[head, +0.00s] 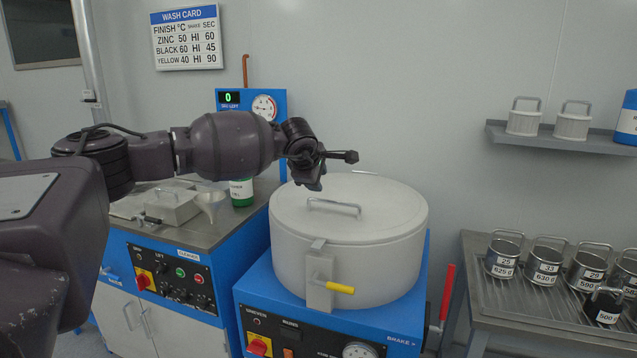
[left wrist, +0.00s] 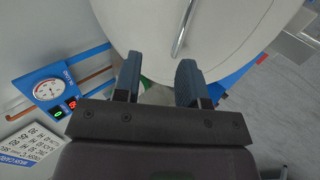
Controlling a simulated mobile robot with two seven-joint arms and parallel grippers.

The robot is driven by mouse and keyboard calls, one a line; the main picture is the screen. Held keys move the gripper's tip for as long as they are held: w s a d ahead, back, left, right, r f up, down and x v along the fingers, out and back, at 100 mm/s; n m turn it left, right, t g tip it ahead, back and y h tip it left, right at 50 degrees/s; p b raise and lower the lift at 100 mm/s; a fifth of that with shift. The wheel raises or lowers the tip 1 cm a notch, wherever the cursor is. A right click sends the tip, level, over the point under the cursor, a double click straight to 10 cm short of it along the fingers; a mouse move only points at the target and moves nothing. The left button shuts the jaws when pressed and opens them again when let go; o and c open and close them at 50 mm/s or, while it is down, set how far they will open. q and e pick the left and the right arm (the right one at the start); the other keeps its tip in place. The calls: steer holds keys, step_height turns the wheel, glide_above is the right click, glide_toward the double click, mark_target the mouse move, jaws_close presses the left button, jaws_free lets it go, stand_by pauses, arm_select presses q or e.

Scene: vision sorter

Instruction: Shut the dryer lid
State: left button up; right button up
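The dryer (head: 345,260) is a large pale grey drum on a blue cabinet. Its round lid (head: 385,205) lies flat on the drum, with a bar handle (head: 334,206) on top and a yellow-tipped latch lever (head: 340,288) at the front. The lid also fills the top of the left wrist view (left wrist: 240,25), with its handle (left wrist: 183,28) ahead of the fingers. My left gripper (head: 318,180) hangs above the lid's back left part. In the left wrist view its two fingers (left wrist: 158,80) are apart with nothing between them. My right gripper is not in view.
A blue gauge panel (head: 280,103) stands behind, left of the dryer. The cleaner bench (head: 215,232) holds a lidded box and green bottle. A red brake lever (head: 447,292) rises at the dryer's right. Labelled pots (head: 504,255) stand on the right table; a wall shelf (head: 560,142) is above.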

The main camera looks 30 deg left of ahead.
arm_select(q)
steer(key=v, duration=0.7)
steer(key=shift+s+p, duration=0.15)
steer(key=shift+p, duration=0.2)
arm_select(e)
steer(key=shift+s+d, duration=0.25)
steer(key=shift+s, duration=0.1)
arm_select(q)
steer(key=shift+d+r, duration=0.1)
steer(key=shift+r, duration=0.05)
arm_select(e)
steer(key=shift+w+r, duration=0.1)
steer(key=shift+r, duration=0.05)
